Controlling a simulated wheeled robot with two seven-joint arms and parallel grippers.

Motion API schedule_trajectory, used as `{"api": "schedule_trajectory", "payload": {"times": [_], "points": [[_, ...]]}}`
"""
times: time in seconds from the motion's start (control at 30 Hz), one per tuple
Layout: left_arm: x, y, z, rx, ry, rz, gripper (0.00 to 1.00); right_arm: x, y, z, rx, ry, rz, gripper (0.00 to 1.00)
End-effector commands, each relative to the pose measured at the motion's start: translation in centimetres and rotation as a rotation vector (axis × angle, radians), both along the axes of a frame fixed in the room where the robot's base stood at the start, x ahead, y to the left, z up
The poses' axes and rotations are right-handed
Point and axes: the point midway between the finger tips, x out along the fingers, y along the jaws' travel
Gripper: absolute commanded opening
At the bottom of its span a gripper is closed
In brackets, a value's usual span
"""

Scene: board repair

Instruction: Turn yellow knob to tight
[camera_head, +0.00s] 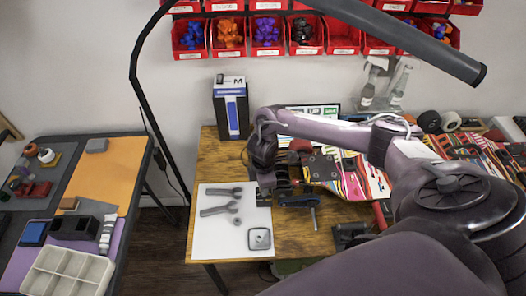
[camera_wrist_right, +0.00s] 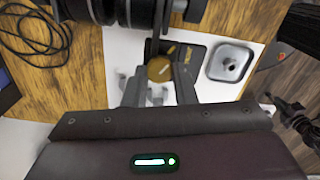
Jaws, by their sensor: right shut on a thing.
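The yellow knob (camera_wrist_right: 160,68) shows in the right wrist view as a round yellow-brown end between the two fingers of my right gripper (camera_wrist_right: 161,80). The gripper is shut on it. Dark clamp-like hardware (camera_wrist_right: 125,12) lies just beyond the knob. In the head view my right gripper (camera_head: 265,183) reaches down at the left end of the dark vise (camera_head: 292,193), beside the white mat; the knob is hidden there. Whether the knob is tight cannot be seen. My left gripper is in neither view.
A white mat (camera_head: 210,243) holds grey wrenches (camera_head: 218,210), a small nut and a square metal dish (camera_head: 259,239). A colourful skateboard deck (camera_head: 360,183) lies right of the vise. A blue-white box (camera_head: 231,110) stands behind. A side table (camera_head: 105,170) is at left.

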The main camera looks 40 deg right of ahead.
Motion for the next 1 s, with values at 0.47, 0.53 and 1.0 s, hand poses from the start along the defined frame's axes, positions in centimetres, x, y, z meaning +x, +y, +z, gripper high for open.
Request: {"api": "schedule_trajectory", "payload": {"times": [0.47,0.53,1.0], "points": [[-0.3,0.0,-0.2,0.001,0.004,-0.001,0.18,0.0,-0.1,0.0,-0.002,0.001,0.051,0.38],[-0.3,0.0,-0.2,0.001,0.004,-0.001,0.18,0.0,-0.1,0.0,-0.002,0.001,0.050,0.46],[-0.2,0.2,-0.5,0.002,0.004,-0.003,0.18,0.1,-0.1,2.1,0.000,-0.004,0.052,0.46]]}}
